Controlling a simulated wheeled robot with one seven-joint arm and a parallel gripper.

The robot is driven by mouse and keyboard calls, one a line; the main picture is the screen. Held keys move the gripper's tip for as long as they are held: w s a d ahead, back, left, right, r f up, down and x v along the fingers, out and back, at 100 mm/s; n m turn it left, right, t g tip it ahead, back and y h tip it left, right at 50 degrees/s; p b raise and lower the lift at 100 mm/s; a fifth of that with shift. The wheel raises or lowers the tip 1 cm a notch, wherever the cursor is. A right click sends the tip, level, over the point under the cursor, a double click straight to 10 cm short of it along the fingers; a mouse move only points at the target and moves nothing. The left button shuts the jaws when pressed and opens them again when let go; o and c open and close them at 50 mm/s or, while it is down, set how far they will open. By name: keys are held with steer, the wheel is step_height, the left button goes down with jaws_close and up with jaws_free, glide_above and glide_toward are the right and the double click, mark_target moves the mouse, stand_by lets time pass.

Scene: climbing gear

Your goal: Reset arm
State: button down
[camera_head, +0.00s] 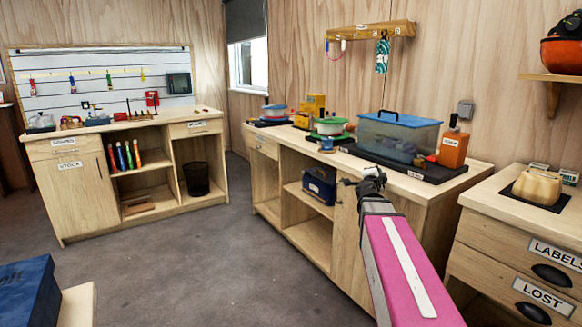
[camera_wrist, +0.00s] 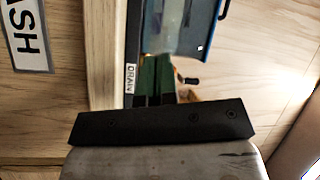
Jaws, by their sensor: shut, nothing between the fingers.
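My arm, with a magenta link, reaches up from the bottom right in the head view. My gripper (camera_head: 352,181) is at its end, in front of the right-hand counter's front edge. It is shut with nothing held. The wrist view shows a dark bar with screws (camera_wrist: 160,122) across its lower middle; the fingertips are not clear there. Beyond the bar are a "DRAIN" label (camera_wrist: 130,79) and part of a blue-rimmed clear bin (camera_wrist: 182,28).
The right-hand counter (camera_head: 300,137) holds a blue-lidded bin (camera_head: 398,132), an orange bottle (camera_head: 453,147) and tubs. A drawer unit (camera_head: 510,262) stands at the right. A blue box (camera_head: 28,290) is at the lower left. The grey floor (camera_head: 200,265) between is clear.

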steer(key=s+a+f+n+g+y, duration=0.2)
steer(key=a+f+n+y, duration=0.45)
steer(key=a+f, duration=0.2)
steer(key=s+a+f+n+g+y, duration=0.3)
steer(key=a+f+n+y, duration=0.2)
steer(key=a+f+n, duration=0.3)
steer(key=s+f+n+g+h, duration=0.2)
steer(key=s+f+n+g, duration=0.2)
steer(key=s+f+g, duration=0.7)
steer(key=s+f, duration=0.5)
steer(key=s, duration=0.3)
steer(key=shift+s+d+f+g, duration=0.2)
steer(key=shift+s+d+g, duration=0.1)
steer(key=shift+d+g, duration=0.1)
